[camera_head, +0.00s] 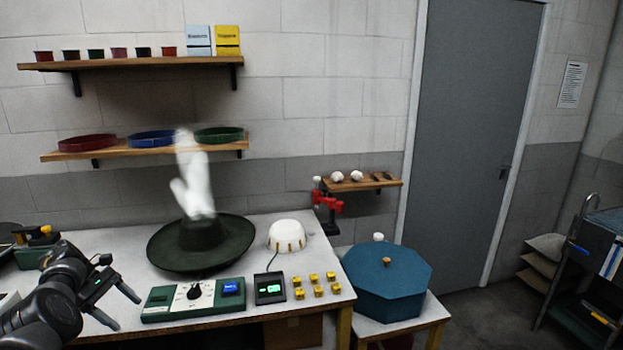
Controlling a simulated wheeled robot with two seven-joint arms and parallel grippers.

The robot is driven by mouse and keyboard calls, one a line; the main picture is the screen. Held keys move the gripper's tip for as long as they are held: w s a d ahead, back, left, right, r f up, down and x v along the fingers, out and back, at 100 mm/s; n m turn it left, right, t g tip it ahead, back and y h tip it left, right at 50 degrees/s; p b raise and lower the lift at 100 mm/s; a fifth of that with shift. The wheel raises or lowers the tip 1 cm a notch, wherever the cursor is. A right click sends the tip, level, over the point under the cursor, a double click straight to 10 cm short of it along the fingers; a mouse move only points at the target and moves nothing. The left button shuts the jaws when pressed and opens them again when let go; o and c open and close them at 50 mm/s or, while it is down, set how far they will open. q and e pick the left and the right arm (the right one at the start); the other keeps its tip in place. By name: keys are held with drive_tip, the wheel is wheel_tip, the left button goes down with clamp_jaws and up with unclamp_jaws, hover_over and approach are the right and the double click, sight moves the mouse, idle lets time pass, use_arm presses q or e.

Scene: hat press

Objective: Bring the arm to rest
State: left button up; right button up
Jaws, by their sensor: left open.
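My left gripper (117,306) comes in from the lower left. It is open and empty, with its two fingers apart, at the left of the workbench (225,322). The fingers are left of the green control box (172,301). A dark green wide-brimmed hat (203,243) stands on the bench beyond the gripper, apart from it. A white blurred plume like steam (195,180) rises above the hat's crown. My right gripper is not in view.
A white dome (288,236), a small display box (269,289) and several yellow blocks (314,291) are on the bench. A blue octagonal box (387,282) is on a lower table at right. Two wall shelves (130,62) (145,150) hang above. The air around the gripper looks free.

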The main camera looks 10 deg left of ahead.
use_arm(q)
drive_tip(key=s+a+f+m+g+y, duration=0.1)
drive_tip(key=s+a+f+m+y, duration=0.15)
drive_tip(key=f, duration=0.35)
drive_tip(key=s+a+f+m+y, duration=0.1)
drive_tip(key=s+f+y, duration=0.25)
drive_tip(key=f, duration=0.35)
drive_tip(key=s+d+f+m+y, duration=0.4)
drive_tip(key=s+d+f+m, duration=0.2)
drive_tip(key=s+d+f+m+t, duration=0.1)
drive_tip(key=s+d+m, duration=0.4)
drive_tip(key=d, duration=0.4)
drive_tip(key=s+d+f+m+t, duration=0.1)
drive_tip(key=s+d+m+t, duration=0.1)
drive_tip(key=s+d, duration=0.55)
drive_tip(key=s+d+r+m+t+h, duration=0.15)
drive_tip(key=s+d+r+m, duration=0.35)
drive_tip(key=s+d, duration=0.6)
wheel_tip(320, 180, down, 27)
drive_tip(key=d+g, duration=0.1)
drive_tip(key=g, duration=0.1)
drive_tip(key=s+a+f, duration=0.2)
drive_tip(key=s+f, duration=1.1)
drive_tip(key=s, duration=0.2)
drive_tip(key=shift+s+a+f+g, duration=0.4)
drive_tip(key=shift+g, duration=0.05)
